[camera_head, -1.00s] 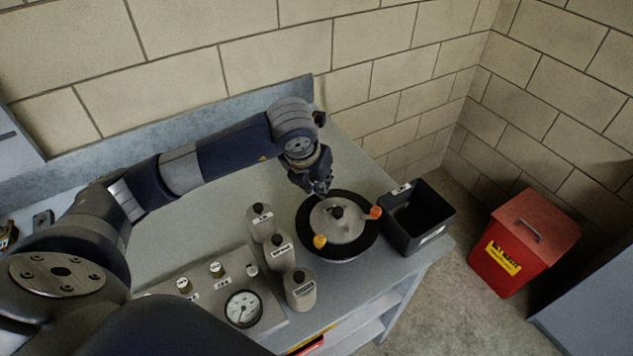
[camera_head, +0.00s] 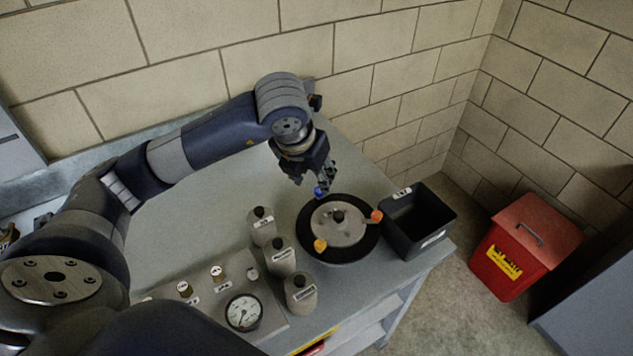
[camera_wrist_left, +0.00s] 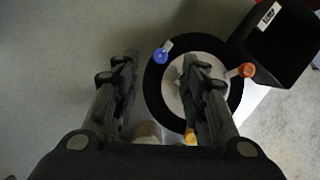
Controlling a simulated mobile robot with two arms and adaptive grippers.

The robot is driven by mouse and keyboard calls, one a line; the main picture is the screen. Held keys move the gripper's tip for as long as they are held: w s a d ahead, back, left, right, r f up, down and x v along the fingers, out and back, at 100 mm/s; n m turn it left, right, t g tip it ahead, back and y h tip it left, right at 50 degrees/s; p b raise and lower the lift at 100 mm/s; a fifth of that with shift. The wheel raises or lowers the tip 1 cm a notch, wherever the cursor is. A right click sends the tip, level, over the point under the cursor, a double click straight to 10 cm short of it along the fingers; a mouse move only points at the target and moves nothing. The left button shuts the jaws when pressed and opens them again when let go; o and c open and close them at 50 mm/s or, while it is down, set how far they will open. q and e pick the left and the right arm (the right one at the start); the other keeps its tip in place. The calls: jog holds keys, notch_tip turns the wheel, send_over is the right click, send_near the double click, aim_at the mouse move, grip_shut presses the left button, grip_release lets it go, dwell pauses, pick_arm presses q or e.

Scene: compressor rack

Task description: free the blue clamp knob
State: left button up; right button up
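The blue clamp knob (camera_head: 319,192) sits at the back rim of the round grey lid (camera_head: 352,222) on its black ring (camera_head: 340,257). It also shows in the left wrist view (camera_wrist_left: 160,56), at the upper left edge of the ring. An orange-red knob (camera_head: 376,216) is at the lid's right and a yellow-orange knob (camera_head: 320,245) at its front left. My left gripper (camera_head: 313,188) is above and behind the blue knob. In the left wrist view its two fingers (camera_wrist_left: 160,62) are apart with nothing gripped between them. My right gripper is not in view.
A black open bin (camera_head: 418,216) stands right of the lid. Several grey bottles (camera_head: 280,257) stand to its left, beside a panel with a gauge (camera_head: 243,311). A red bin (camera_head: 522,243) is on the floor. The bench behind the lid is clear.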

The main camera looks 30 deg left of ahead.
pick_arm(q)
jog(key=v, duration=0.6)
jog(key=shift+f, duration=0.15)
dwell(0.3)
